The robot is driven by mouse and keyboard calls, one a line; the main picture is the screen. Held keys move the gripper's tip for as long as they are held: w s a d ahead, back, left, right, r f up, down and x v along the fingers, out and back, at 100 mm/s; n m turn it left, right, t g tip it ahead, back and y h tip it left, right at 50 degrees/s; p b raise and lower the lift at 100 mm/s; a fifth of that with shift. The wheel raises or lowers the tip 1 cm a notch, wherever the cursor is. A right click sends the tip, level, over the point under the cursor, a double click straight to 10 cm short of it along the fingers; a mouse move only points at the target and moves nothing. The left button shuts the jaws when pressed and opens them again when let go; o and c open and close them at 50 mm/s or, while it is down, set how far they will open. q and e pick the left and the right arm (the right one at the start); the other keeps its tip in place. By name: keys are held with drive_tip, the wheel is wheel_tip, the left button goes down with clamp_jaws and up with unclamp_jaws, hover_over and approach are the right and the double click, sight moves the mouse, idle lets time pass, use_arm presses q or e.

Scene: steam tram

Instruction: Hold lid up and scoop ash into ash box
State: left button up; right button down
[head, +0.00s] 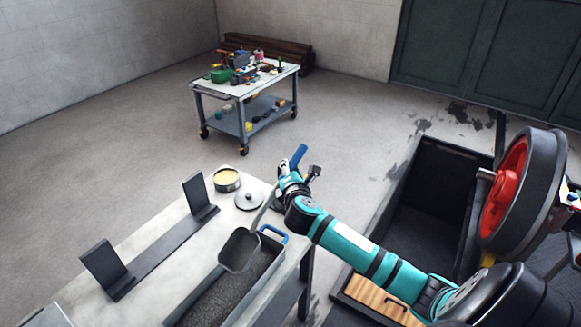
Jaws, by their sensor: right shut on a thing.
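My right gripper (296,174) is shut on the blue handle (300,155) of a grey metal scoop. The scoop's pan (240,250) hangs at the lower left of the gripper, over the far end of a long grey box (268,246). Dark grey granular ash (220,303) lies in this box. Whether the pan touches the ash, or holds any, I cannot tell. A blue loop handle (274,233) shows at the box's far end. A small round lid with a knob (249,200) lies on the bench. My left gripper is not in view.
The pale bench (150,286) also bears a round tin (227,180) and a dark rack with two uprights (145,258). A dark pit (430,207) and a red wheel (504,187) are at right.

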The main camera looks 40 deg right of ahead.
sight(277, 186)
drive_tip(key=shift+s+a+f+b, duration=0.1)
drive_tip(key=shift+a+f+b, duration=0.2)
drive_tip(key=shift+f+b, duration=0.5)
drive_tip(key=shift+s+a+f+b, duration=1.55)
drive_tip(key=shift+a+f+b, duration=1.45)
drive_tip(key=shift+a+f, duration=1)
drive_tip(key=d+r+p, duration=0.1)
drive_tip(key=r+p, duration=0.1)
drive_tip(key=p, duration=0.2)
drive_tip(key=w+d+r+m+g+y+p, duration=0.1)
drive_tip(key=r+p, duration=0.1)
drive_tip(key=p, duration=0.3)
drive_tip(key=d+r+m+g+y+p, duration=0.1)
drive_tip(key=r+p, duration=0.2)
drive_tip(key=p, duration=0.1)
drive_tip(key=shift+w+d, duration=0.15)
drive_tip(key=shift+w, duration=0.1)
